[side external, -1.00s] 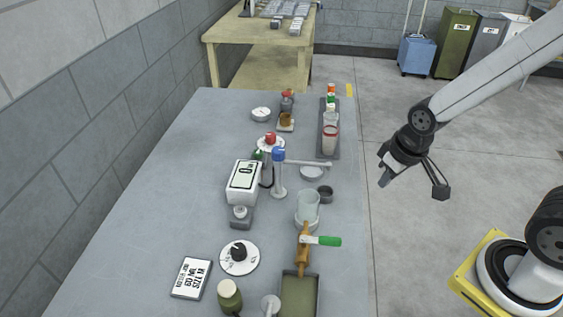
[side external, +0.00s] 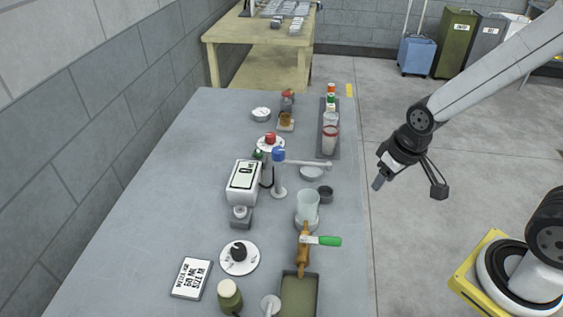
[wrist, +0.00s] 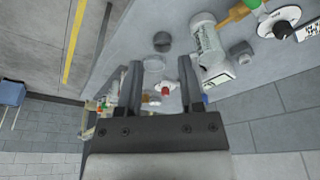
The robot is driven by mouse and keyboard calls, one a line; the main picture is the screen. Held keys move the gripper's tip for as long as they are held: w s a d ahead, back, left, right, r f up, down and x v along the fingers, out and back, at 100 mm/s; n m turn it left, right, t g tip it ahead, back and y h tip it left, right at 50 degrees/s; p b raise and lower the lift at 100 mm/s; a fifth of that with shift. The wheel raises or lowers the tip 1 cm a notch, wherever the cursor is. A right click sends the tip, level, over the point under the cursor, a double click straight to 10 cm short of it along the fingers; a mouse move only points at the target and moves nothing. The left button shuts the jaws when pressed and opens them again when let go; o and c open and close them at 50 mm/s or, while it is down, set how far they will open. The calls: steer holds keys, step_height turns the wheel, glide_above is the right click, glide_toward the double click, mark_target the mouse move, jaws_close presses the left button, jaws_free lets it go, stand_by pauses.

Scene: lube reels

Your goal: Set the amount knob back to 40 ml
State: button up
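The amount knob (side external: 239,252) is black and sits on a white round dial plate (side external: 232,268) at the near left of the grey table. The marks on the dial are too small to read surely in the side view. The dial plate (wrist: 272,18) also shows at the top right of the wrist view, with the dark knob (wrist: 283,31) on it. My gripper (side external: 378,184) hangs above the floor past the table's right edge, well away from the knob. In the wrist view its two fingers (wrist: 160,72) are apart with nothing held between them.
A card (side external: 192,278) reading 60 ML, SIZE M lies left of the dial. A scale (side external: 243,181), a blue-topped stand (side external: 279,178), a glass beaker (side external: 307,208), a green-handled valve (side external: 322,241) and a green tray (side external: 299,295) crowd the table.

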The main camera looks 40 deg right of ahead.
steer(key=o, duration=0.3)
steer(key=shift+w+a, duration=0.25)
steer(key=shift+w, duration=0.1)
steer(key=shift+o, duration=0.7)
steer(key=w+a+f+m, duration=0.1)
steer(key=w+a, duration=0.5)
steer(key=w, duration=0.1)
steer(key=shift+a+f+g, duration=0.15)
steer(key=shift+a+g, duration=0.15)
steer(key=shift+g, duration=0.1)
steer(key=m+g, duration=0.2)
steer(key=m, duration=0.1)
glide_above(238, 248)
step_height(238, 248, down, 9)
steer(key=shift+s+r, duration=0.1)
steer(key=shift+r, duration=0.1)
steer(key=shift+f, duration=3.9)
steer(key=shift+c, duration=0.3)
jaws_close()
